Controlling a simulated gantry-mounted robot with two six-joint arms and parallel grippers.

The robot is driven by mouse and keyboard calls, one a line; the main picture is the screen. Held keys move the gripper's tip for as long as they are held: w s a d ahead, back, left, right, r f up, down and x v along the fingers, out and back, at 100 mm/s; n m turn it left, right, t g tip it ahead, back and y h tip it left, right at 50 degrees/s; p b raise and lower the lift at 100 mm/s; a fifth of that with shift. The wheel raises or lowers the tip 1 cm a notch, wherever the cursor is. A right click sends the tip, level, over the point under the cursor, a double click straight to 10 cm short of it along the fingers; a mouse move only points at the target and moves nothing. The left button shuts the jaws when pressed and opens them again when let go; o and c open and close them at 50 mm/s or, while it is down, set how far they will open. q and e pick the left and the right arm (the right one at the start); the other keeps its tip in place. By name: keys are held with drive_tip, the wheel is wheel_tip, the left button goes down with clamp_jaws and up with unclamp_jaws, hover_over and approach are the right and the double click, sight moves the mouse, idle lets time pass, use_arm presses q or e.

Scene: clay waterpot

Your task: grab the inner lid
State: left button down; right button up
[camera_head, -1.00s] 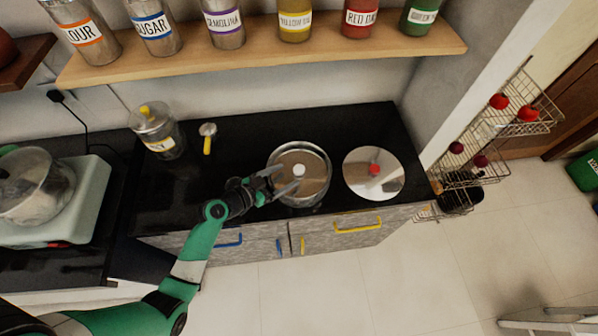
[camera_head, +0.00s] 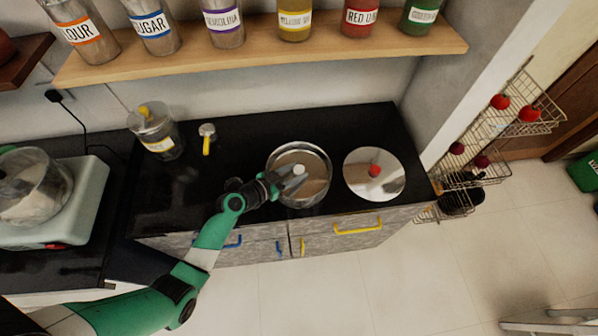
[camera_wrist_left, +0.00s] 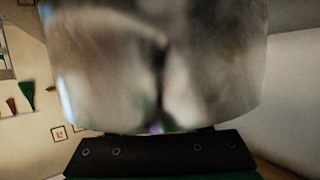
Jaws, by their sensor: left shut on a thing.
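The inner lid (camera_head: 311,184) is a round metal disc with a pale knob (camera_head: 299,170), lying inside the round steel pot (camera_head: 327,164) on the black counter. My left gripper (camera_head: 293,179) reaches over the pot's left rim and is shut on the knob. The left wrist view is filled by a blurred shiny metal surface, and the fingertips cannot be made out there. A flat outer lid with a red knob (camera_head: 374,170) lies on the counter to the right of the pot. My right gripper is not in view.
A glass jar with a yellow knob (camera_head: 158,139) and a yellow-handled scoop (camera_head: 207,136) are at the counter's back left. A shelf (camera_head: 262,56) with several labelled jars runs above.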

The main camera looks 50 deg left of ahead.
sight(295, 172)
use_arm(q)
drive_tip(key=shift+r, duration=0.1)
drive_tip(key=shift+r, duration=0.3)
wheel_tip(295, 172, up, 3)
drive_tip(key=shift+f+p, duration=0.2)
drive_tip(key=shift+p, duration=0.8)
drive_tip(key=s+d+r+p, duration=0.7)
drive_tip(key=d+r, duration=0.2)
drive_tip(key=d, duration=0.2)
drive_tip(key=shift+s+d+r+p, duration=0.3)
drive_tip(key=shift+s+d, duration=0.05)
drive_tip(key=shift+d, duration=0.05)
